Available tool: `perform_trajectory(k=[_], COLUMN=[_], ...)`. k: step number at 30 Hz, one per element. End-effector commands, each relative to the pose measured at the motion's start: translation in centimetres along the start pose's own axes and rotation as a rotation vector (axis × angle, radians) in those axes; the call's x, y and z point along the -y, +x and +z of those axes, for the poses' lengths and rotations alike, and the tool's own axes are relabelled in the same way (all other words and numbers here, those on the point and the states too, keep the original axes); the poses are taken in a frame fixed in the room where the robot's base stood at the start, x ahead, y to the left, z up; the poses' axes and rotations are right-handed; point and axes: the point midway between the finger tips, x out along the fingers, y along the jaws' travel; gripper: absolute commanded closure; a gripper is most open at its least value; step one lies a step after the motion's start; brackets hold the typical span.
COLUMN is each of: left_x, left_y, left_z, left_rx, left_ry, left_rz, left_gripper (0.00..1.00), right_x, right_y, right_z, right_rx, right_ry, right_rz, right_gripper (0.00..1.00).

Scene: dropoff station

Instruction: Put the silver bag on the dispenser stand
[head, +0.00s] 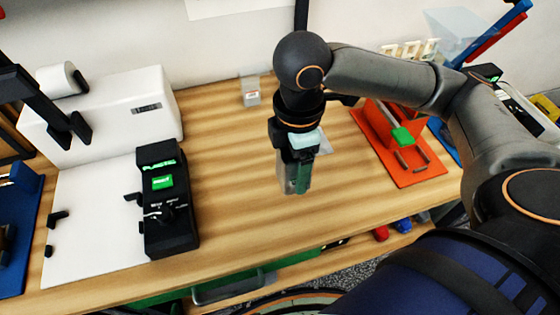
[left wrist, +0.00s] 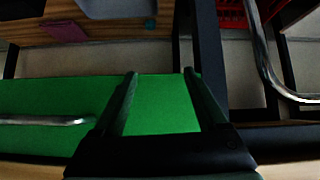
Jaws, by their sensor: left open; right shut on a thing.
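My right gripper (head: 297,186) points down over the middle of the wooden table in the head view. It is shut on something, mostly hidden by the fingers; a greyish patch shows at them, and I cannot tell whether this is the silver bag. I cannot make out for sure which thing is the dispenser stand; an orange-red stand (head: 408,176) with grey rods and a green block is right of the gripper, apart from it. My left gripper (left wrist: 160,74) is open and empty in the left wrist view, in front of a green drawer front (left wrist: 40,95).
A black device (head: 166,220) with a green "PLASTIC" display stands on a white board (head: 90,225) at left. Behind it is a white box (head: 125,108). A small white holder (head: 250,92) stands at the back. Bare wood (head: 225,150) lies between the device and my right gripper.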

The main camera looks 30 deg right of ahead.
Motion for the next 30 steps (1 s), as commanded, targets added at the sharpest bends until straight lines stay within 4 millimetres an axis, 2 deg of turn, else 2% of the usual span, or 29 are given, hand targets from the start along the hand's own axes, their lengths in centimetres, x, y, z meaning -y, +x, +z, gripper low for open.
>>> perform_trajectory(k=[1,5,9,12,21,27,30], left_x=[0.0,0.0,0.0,0.0,0.0,0.0,0.0], left_y=[0.2,0.3,0.6,0.7,0.8,0.9,0.8], left_z=[0.2,0.4,0.7,0.8,1.0,1.0,1.0], left_rx=[0.000,0.001,0.001,0.001,0.001,0.002,0.002], left_ry=[0.000,0.000,0.000,0.000,0.000,0.000,0.000], left_rz=[0.000,0.000,0.001,0.001,0.001,0.001,0.001], left_gripper=[0.25,0.25,0.25,0.25,0.25,0.25,0.25], right_x=[-1.4,-4.5,-6.7,-7.8,-9.4,-9.2,-9.3], right_y=[0.8,2.1,4.9,6.3,8.2,10.8,11.0], right_z=[0.1,0.3,0.4,0.4,0.5,0.5,0.5], right_rx=[0.001,0.001,0.001,0.001,0.000,0.001,0.000], right_ry=[0.008,0.008,0.005,0.003,0.003,0.000,0.000], right_rz=[-0.003,-0.002,-0.003,-0.002,-0.001,0.000,0.001], right_gripper=[0.77,0.77,0.77,0.77,0.77,0.77,0.77])
